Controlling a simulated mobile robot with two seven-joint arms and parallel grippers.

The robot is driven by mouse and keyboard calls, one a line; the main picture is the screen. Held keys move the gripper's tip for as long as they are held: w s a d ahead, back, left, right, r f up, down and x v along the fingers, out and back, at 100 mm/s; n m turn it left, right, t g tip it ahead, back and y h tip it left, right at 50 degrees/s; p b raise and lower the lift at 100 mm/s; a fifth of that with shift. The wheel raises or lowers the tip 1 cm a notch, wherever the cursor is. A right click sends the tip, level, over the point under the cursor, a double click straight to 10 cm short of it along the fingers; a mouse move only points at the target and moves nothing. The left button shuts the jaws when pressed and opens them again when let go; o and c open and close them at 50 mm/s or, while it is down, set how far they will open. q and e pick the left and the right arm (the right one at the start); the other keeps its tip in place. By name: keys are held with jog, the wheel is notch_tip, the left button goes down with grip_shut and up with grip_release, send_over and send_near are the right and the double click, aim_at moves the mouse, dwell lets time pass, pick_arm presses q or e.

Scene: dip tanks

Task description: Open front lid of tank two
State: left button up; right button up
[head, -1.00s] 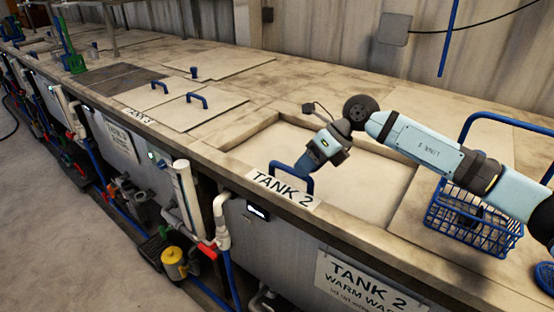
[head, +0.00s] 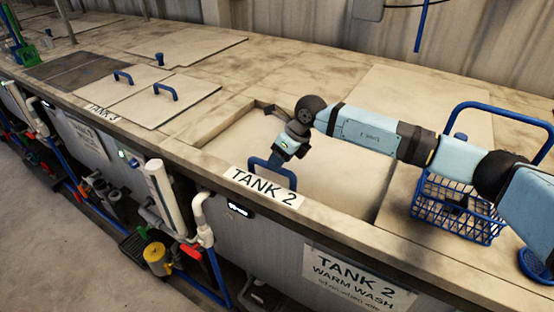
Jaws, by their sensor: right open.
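The front lid of tank two (head: 330,190) is a pale panel lying inside a recessed frame behind the "TANK 2" label (head: 263,186). A blue arched handle (head: 273,170) stands at its front edge, just behind the label. My right gripper (head: 278,161) points down at the handle, with its fingertips right at or just behind the bar. The jaws are open. The wrist partly covers the fingers, and I cannot tell whether they touch the bar. My left gripper is out of view.
A blue wire basket (head: 457,222) stands on the counter to the right, below my right arm. Tank three's closed lids, with blue handles (head: 165,91), lie to the left. Pipes and a yellow-topped canister (head: 157,257) stand below the counter front.

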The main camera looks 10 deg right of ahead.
jog(key=shift+x, duration=0.8)
jog(key=shift+a+f, duration=0.2)
jog(key=shift+f, duration=0.1)
jog(key=shift+w, duration=0.1)
